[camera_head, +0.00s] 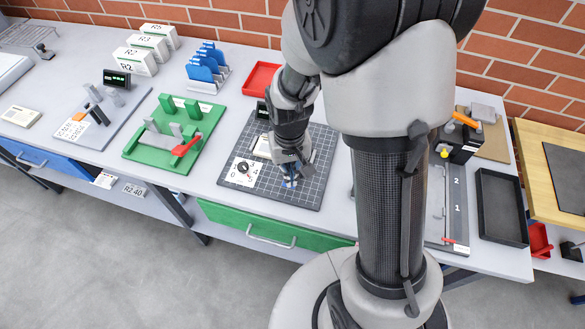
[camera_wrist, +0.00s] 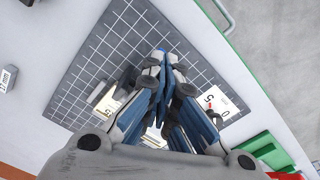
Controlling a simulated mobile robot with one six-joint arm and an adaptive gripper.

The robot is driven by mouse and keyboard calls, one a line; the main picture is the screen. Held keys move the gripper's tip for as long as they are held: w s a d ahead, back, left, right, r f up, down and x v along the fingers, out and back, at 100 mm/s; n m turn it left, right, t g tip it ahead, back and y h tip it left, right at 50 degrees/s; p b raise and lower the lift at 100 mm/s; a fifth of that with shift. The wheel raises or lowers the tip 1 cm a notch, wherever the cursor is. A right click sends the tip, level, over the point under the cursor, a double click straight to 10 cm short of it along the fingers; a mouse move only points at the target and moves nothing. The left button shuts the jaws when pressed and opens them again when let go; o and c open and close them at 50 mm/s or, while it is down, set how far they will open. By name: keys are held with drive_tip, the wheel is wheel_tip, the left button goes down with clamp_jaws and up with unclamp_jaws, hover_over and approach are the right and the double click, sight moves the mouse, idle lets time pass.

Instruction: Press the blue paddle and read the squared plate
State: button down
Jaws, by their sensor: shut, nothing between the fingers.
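The squared plate (camera_head: 228,178) is a dark grey board with a light grid on the bench, partly covered by my arm. It also fills much of the wrist view (camera_wrist: 95,62). A white dial card (camera_head: 243,171) with numbers lies at its front left. My gripper (camera_head: 290,177) is shut and empty, pointing down over the plate's front middle, beside the card. In the wrist view its fingertips (camera_wrist: 163,58) meet over the grid. A small blue patch (camera_head: 289,184) shows at the fingertips; I cannot tell whether it is the blue paddle, or whether the fingers touch it.
A green fixture (camera_head: 150,160) with a red lever stands left of the plate. A red tray (camera_head: 262,77) and blue-slotted rack (camera_head: 206,66) are behind. A black display (camera_head: 262,109) is partly hidden by my arm. A black tray (camera_head: 500,207) lies right.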

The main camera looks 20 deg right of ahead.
drive_tip(key=shift+s, duration=0.1)
wheel_tip(320, 180, up, 10)
drive_tip(key=p, duration=0.8)
idle(0.7)
drive_tip(key=s+r+n+t+b, duration=0.1)
drive_tip(key=s+r+t+b, duration=0.3)
drive_tip(key=s+r, duration=1.1)
drive_tip(key=shift+t+b, duration=0.3)
drive_tip(key=shift+b, duration=0.7)
drive_tip(key=shift+w, duration=0.1)
idle(1.0)
